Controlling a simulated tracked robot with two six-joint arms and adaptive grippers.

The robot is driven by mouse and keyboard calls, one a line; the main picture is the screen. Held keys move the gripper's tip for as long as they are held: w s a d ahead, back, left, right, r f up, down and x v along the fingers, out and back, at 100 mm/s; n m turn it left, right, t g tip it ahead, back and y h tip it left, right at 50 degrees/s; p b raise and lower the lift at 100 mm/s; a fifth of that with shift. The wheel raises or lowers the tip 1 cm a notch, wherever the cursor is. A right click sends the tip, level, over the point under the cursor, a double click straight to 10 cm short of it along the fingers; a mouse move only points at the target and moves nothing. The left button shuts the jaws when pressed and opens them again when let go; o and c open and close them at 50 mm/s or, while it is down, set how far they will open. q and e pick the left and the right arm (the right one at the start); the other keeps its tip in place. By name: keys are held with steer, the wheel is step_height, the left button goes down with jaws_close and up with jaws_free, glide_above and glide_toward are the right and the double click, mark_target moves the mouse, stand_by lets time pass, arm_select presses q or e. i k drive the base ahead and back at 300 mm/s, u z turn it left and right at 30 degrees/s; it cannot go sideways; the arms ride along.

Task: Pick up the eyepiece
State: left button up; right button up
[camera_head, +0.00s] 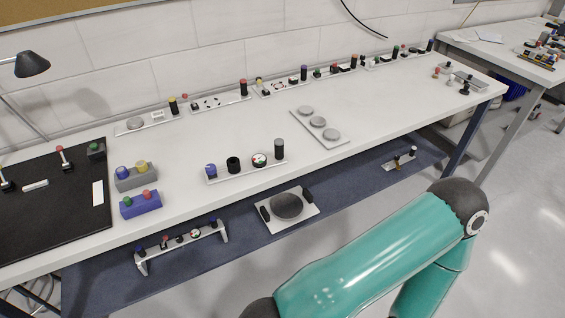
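I cannot tell for certain which thing is the eyepiece. Several small cylinders stand on a white strip (245,171) near the front edge of the table: a short black hollow-looking cylinder (232,164), a taller dark grey one (279,149) and a round white, red and black piece (259,160). A blue and black piece (211,170) sits at the strip's left end. My teal arm crosses the lower right, in front of the table and apart from these things. Neither gripper is in view.
The long white table (350,165) has bare room around the strip. Grey and blue button boxes (140,204) and a black mat (60,225) are on the left. A lower blue shelf (345,185) holds more fixtures.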

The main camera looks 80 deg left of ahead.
mark_target(122, 172)
steer(key=z, duration=0.05)
steer(key=i, duration=1.35)
steer(key=u, duration=2.1)
steer(key=i, duration=0.2)
steer(key=u, duration=1.6)
steer(key=k, duration=0.55)
steer(key=u, duration=0.45)
steer(key=i, duration=1.55)
steer(key=z, duration=0.35)
